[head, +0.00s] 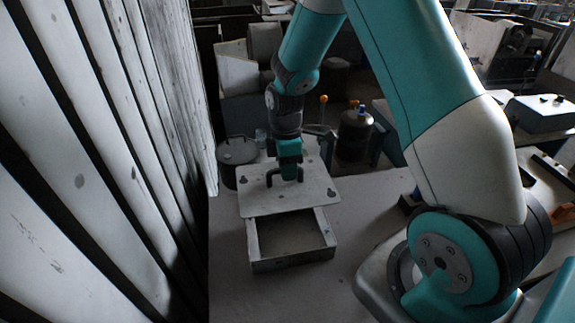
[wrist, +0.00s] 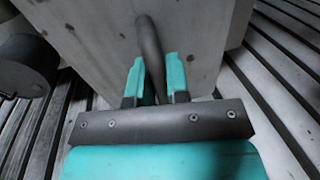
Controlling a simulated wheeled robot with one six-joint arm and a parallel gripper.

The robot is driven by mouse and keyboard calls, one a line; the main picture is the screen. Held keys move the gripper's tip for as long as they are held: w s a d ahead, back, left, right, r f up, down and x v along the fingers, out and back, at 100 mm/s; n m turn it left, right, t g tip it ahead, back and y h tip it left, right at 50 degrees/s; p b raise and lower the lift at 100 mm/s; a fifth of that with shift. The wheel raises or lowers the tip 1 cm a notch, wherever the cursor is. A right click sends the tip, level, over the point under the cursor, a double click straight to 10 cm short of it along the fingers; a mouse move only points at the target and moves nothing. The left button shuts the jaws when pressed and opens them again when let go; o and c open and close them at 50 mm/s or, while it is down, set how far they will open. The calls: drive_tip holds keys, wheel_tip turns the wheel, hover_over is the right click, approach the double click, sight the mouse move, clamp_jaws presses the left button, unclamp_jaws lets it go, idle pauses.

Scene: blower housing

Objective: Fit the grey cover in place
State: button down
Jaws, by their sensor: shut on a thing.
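The grey cover (head: 309,195) is a flat plate with a dark bar handle and several dark holes. In the head view it lies across the far part of the open rectangular housing (head: 292,262), whose near part is uncovered. Whether the cover touches the housing rim or hangs above it, I cannot tell. My gripper (head: 289,176) is above the cover, shut on its handle. In the wrist view the teal fingers of my gripper (wrist: 160,75) stand on either side of the dark handle (wrist: 150,45), with the cover (wrist: 90,30) beyond. The housing's far rim is hidden under the cover.
A tall slatted wall (head: 110,150) stands close on the left. A grey drum (head: 238,151) is behind the cover at left, and a dark canister (head: 355,132) is behind at right. The grey table (head: 235,300) is bare in front of and beside the housing.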

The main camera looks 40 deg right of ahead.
wheel_tip(320, 180, down, 14)
drive_tip(key=b, duration=0.9)
drive_tip(key=shift+s, duration=0.25)
drive_tip(key=shift+a+b, duration=0.1)
drive_tip(key=shift+b, duration=0.2)
drive_tip(key=shift+f, duration=0.35)
drive_tip(key=shift+s, duration=0.35)
drive_tip(key=shift+s+f, duration=0.1)
drive_tip(key=shift+s, duration=0.05)
drive_tip(key=shift+s+a, duration=0.15)
drive_tip(key=shift+s, duration=0.05)
drive_tip(key=shift+f, duration=0.2)
